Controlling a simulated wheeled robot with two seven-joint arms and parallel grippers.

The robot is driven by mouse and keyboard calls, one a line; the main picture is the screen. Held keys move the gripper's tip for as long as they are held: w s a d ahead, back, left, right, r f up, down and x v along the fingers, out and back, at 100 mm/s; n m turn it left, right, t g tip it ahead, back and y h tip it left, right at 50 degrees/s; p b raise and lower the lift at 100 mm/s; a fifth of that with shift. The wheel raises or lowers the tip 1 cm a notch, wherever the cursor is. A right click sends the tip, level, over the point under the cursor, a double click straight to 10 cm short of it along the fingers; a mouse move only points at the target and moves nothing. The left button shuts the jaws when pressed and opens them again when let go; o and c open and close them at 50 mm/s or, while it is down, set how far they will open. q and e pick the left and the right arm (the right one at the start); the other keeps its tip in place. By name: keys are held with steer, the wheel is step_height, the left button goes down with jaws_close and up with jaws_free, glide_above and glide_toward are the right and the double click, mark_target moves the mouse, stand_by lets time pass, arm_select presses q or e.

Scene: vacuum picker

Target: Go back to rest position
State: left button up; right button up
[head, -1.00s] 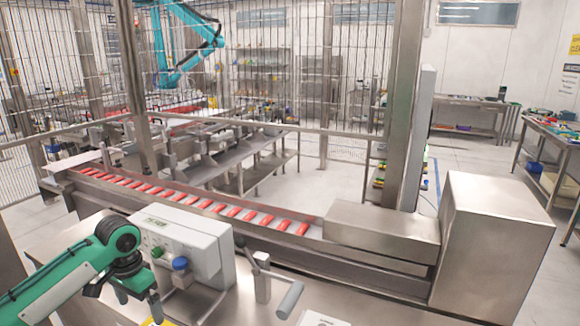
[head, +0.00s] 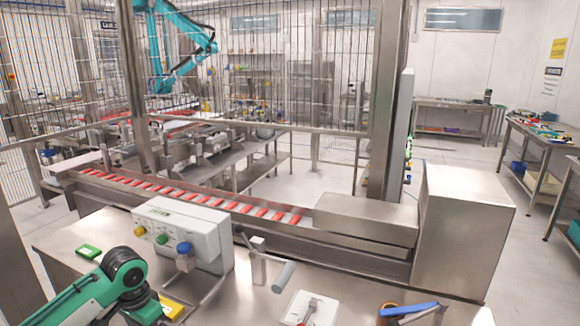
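My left arm (head: 115,285) comes in at the lower left, green with a black joint. Its gripper is cut off by the bottom edge, so its fingers do not show. My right gripper is not in the picture. In front of the arm stands a white control box (head: 183,235) with green, yellow and blue knobs on the steel bench (head: 62,240). A lever with a grey handle (head: 284,277) stands to the right of the box.
A conveyor (head: 300,242) with several red items (head: 205,200) runs behind the bench. On the bench lie a green object (head: 88,252), a yellow object (head: 170,307), a white tray (head: 318,312) and a blue-handled tool (head: 408,309). A wire fence (head: 260,70) stands beyond.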

arm_select(q)
steer(key=s+d+f+t+h, duration=0.2)
steer(key=s+d+f, duration=1)
steer(key=s+d, duration=0.2)
steer(key=s+a+f+n+t+y, duration=0.1)
steer(key=s+a+n+y, duration=0.2)
steer(key=s, duration=1.3)
step_height(320, 180, down, 33)
steer(key=s+a+g+h, duration=0.1)
steer(key=a, duration=0.1)
steer(key=s+a+f+g, duration=0.1)
steer(key=s+a+f, duration=0.2)
steer(key=s+f, duration=1.5)
steer(key=shift+s, duration=0.4)
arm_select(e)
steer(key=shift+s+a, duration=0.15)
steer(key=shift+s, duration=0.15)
